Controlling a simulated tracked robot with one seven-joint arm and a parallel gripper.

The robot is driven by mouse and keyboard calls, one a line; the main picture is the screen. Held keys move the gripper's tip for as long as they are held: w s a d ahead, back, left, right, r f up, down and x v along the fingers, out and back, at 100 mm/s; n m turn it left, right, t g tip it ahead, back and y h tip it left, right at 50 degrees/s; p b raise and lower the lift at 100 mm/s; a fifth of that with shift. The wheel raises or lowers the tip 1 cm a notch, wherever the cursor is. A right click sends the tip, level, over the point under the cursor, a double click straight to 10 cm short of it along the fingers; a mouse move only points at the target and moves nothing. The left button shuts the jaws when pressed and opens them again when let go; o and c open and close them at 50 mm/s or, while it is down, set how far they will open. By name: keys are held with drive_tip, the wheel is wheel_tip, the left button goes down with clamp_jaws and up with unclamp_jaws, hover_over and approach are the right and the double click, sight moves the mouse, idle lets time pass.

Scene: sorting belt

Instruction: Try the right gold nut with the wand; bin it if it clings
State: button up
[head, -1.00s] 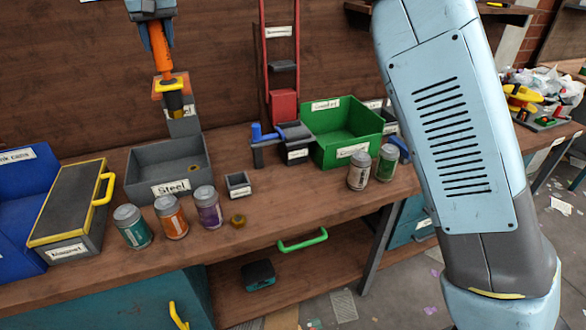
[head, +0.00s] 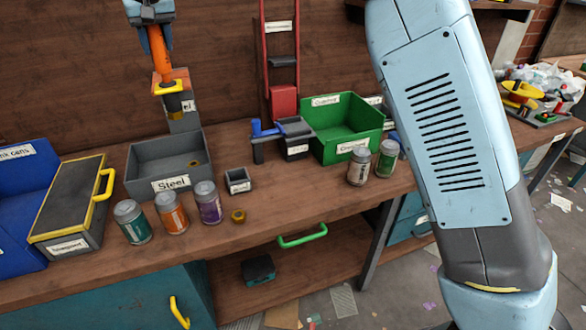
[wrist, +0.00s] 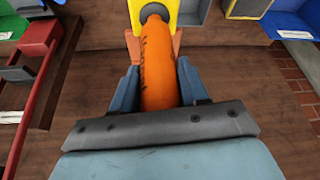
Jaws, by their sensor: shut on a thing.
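My gripper (head: 149,18) is at the upper left of the head view, shut on the orange wand (head: 157,55), which hangs steeply down. In the wrist view the wand (wrist: 158,65) runs between the fingers to a yellow part at its far end. The wand's lower end is by a grey post, above the back of the Steel bin; I cannot tell whether it touches the post. A gold nut (head: 238,216) lies on the bench right of the purple jar. Another gold-coloured piece (head: 193,164) is inside the Steel bin (head: 170,185).
Teal (head: 132,222), orange (head: 171,213) and purple (head: 208,203) jars stand before the Steel bin. A small grey box (head: 238,181) is near the nut. A yellow-edged box (head: 68,212) stands left; a green bin (head: 342,130) and two jars stand right.

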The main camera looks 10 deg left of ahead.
sight(162, 60)
drive_tip(key=shift+w+a+f, duration=0.1)
drive_tip(key=shift+w+f, duration=0.05)
drive_tip(key=shift+f, duration=1.05)
drive_tip(key=shift+w+a+f, duration=0.1)
drive_tip(key=shift+w+f, duration=0.05)
drive_tip(key=shift+f, duration=1.05)
drive_tip(key=w+a, duration=0.4)
drive_tip(key=w, duration=0.3)
drive_tip(key=shift+w+a, duration=0.15)
drive_tip(key=shift+a, duration=0.05)
idle(0.9)
drive_tip(key=shift+r, duration=1.55)
idle(1.0)
